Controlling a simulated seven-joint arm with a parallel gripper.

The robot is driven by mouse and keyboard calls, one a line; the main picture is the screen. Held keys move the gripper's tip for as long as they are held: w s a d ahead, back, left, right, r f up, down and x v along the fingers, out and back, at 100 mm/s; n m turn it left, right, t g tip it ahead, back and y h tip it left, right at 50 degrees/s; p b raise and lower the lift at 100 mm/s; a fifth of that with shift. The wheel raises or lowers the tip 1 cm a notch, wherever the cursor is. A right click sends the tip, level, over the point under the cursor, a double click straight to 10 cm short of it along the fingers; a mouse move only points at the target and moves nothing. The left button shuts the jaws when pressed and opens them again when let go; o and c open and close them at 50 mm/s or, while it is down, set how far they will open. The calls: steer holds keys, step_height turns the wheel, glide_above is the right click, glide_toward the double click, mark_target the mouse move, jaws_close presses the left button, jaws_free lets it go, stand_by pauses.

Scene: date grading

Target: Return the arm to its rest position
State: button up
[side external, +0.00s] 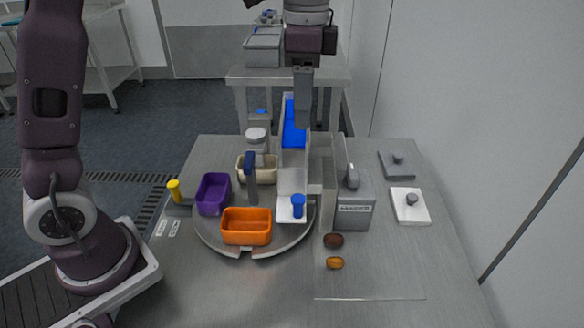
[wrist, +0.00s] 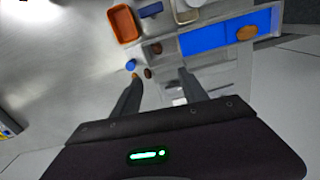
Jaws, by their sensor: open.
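My gripper (side external: 303,126) hangs above the upper end of the blue-lined chute (side external: 293,135), pointing down, and hides part of it. In the wrist view its two fingers (wrist: 158,76) are spread with nothing held between them. An orange-brown date (wrist: 246,33) lies on the blue lining in the wrist view; I cannot make it out in the side view. A dark date (side external: 333,240) and an amber date (side external: 335,263) lie on the table's front right, apart from my gripper.
A turntable (side external: 214,235) carries an orange bin (side external: 246,238), a purple bin (side external: 213,208) and a cream bin (side external: 244,176). A grey box (side external: 354,214) stands right of the chute. Two knobbed plates (side external: 396,172) (side external: 421,212) lie at right. The front table is mostly clear.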

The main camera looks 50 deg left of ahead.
steer(key=s+a+r+n+t, duration=0.2)
steer(key=s+r+n, duration=0.1)
steer(key=s, duration=0.3)
steer(key=s+a+r+n+t, duration=0.1)
steer(key=s+r+n, duration=0.1)
steer(key=s, duration=0.4)
steer(key=s+a+f+n+t, duration=0.1)
steer(key=s+f+n, duration=0.3)
steer(key=s, duration=0.6)
step_height(320, 180, down, 2)
steer(key=shift+a+f+n+t, duration=0.1)
steer(key=shift+a+n+t, duration=0.3)
steer(key=shift+t, duration=0.4)
